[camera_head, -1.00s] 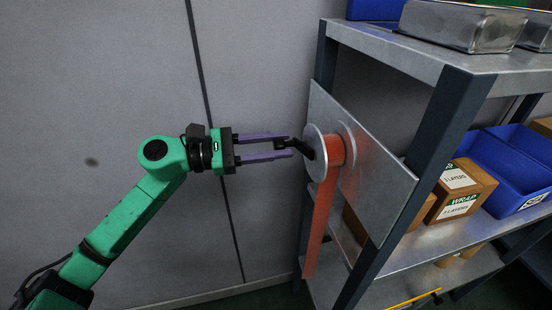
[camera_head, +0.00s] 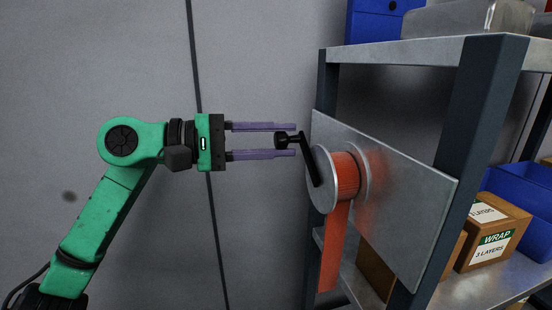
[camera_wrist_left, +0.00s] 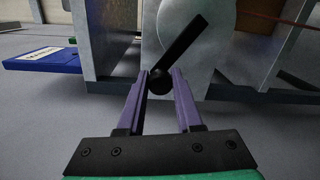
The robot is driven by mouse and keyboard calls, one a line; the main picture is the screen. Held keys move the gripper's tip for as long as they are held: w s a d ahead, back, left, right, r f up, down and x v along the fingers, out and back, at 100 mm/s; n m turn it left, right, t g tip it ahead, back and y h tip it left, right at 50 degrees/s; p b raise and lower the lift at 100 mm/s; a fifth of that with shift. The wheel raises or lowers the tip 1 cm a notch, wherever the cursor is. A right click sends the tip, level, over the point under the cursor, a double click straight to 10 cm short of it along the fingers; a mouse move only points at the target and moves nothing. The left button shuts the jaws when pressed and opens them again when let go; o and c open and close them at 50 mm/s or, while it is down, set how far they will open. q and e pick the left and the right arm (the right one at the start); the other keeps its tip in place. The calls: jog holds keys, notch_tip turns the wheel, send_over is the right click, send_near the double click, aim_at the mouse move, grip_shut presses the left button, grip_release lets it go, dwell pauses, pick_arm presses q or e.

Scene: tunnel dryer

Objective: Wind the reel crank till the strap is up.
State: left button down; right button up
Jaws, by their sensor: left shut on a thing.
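The reel (camera_head: 337,180) is mounted on a grey metal plate (camera_head: 385,190) at the side of the shelf rack. Its orange strap (camera_head: 333,250) hangs down from the spool. The black crank arm (camera_head: 309,160) runs from the reel's face up and left to a black knob (camera_head: 282,141). My left gripper (camera_head: 295,141) comes in from the left, its purple fingers above and below the knob and shut on it. In the left wrist view the knob (camera_wrist_left: 160,80) sits between the fingertips, with the crank arm (camera_wrist_left: 184,42) rising to the right. My right gripper is not in view.
The rack's dark post (camera_head: 470,150) and upper shelf (camera_head: 400,50) stand right of the reel. Boxes labelled WRAP (camera_head: 490,235) and a blue bin (camera_head: 525,190) sit on the lower shelf. The space left of the reel, before the grey wall (camera_head: 90,60), is open.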

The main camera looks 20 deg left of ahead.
pick_arm(q)
jog(key=m, duration=0.1)
jog(key=s+r+m+b, duration=0.1)
jog(key=shift+s+d+r+m, duration=0.1)
jog(key=shift+d+r+m, duration=0.05)
jog(key=shift+d+m, duration=0.25)
jog(key=shift+s+d+r+m+t+y+b, duration=0.15)
jog(key=shift+s+d+r+m+b, duration=0.4)
jog(key=shift+m, duration=0.75)
jog(key=shift+s+d+r+m+t+y+b, duration=0.1)
jog(key=shift+s+d+m+b, duration=0.2)
jog(key=shift+s+m, duration=0.8)
jog(key=shift+s+d+r+m+t+y+b, duration=0.2)
jog(key=shift+s+d+m, duration=0.3)
jog(key=shift+m, duration=1)
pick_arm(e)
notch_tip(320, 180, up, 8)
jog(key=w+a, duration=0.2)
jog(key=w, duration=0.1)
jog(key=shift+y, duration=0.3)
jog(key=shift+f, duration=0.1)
pick_arm(q)
jog(key=c, duration=0.6)
grip_release()
jog(key=shift+r, duration=0.1)
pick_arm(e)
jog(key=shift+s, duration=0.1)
